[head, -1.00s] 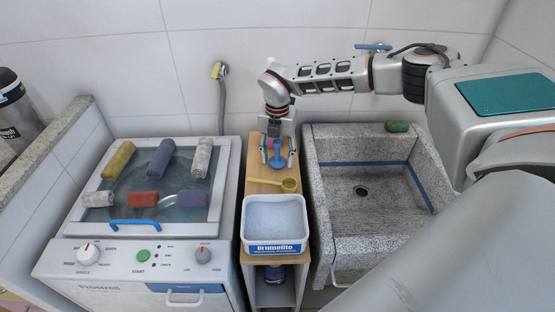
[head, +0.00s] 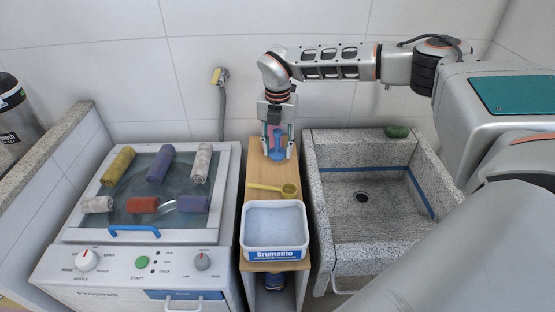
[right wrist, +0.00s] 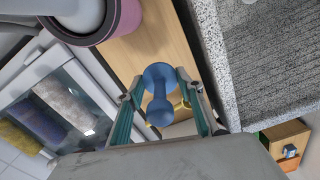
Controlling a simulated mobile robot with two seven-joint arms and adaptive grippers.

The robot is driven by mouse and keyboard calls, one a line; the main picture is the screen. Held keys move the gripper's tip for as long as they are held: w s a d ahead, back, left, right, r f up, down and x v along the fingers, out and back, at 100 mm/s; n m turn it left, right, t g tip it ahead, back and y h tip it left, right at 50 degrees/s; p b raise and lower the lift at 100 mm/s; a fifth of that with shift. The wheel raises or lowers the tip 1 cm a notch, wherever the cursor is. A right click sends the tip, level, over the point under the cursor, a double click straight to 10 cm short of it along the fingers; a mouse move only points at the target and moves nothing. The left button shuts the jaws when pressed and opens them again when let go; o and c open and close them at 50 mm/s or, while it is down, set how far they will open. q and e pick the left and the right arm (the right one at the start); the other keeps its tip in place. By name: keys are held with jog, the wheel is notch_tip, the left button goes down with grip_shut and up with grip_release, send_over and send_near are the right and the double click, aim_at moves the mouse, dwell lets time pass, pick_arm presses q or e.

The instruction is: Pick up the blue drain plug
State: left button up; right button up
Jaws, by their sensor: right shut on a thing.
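The blue drain plug (head: 277,155) is on the wooden shelf top, toward its back end. My right gripper (head: 278,151) comes down over it with a finger on either side and is shut on it. In the right wrist view the plug (right wrist: 160,85) shows its round disc and knob between the two fingers (right wrist: 161,78). I cannot tell whether the plug's base is touching the shelf. My left gripper is in neither view.
The stone sink (head: 323,205) is at right, with a green soap bar (head: 397,131). The washer (head: 225,170) at left bears several rolled cloths. A pink-rimmed item (right wrist: 122,22) stands close by.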

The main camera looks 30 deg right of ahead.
notch_tip(320, 180, up, 14)
jog(key=shift+r, duration=0.1)
dwell(0.7)
